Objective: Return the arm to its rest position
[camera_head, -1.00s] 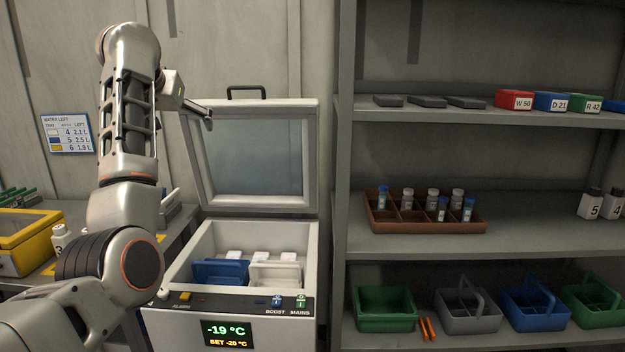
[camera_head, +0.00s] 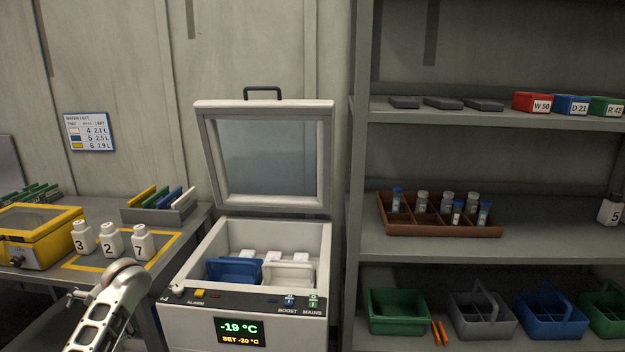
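My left arm comes in at the bottom left, low in front of the left bench. A small grey finger-like part (camera_head: 77,294) shows beside its top link; whether it belongs to the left gripper is unclear, and no pair of fingertips can be made out. My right arm and gripper are out of view. The chest freezer (camera_head: 345,300) stands in the middle with its framed lid (camera_head: 324,155) raised upright. Inside are a blue basket (camera_head: 232,271), a white basket (camera_head: 289,274) and several small white blocks.
White bottles 3 (camera_head: 82,239), 2 (camera_head: 109,243) and 7 (camera_head: 140,244) stand on the left bench near a yellow box (camera_head: 38,236). At right, a shelf unit (camera_head: 440,242) holds a brown vial tray (camera_head: 440,228) and several caddies. The space before the freezer is clear.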

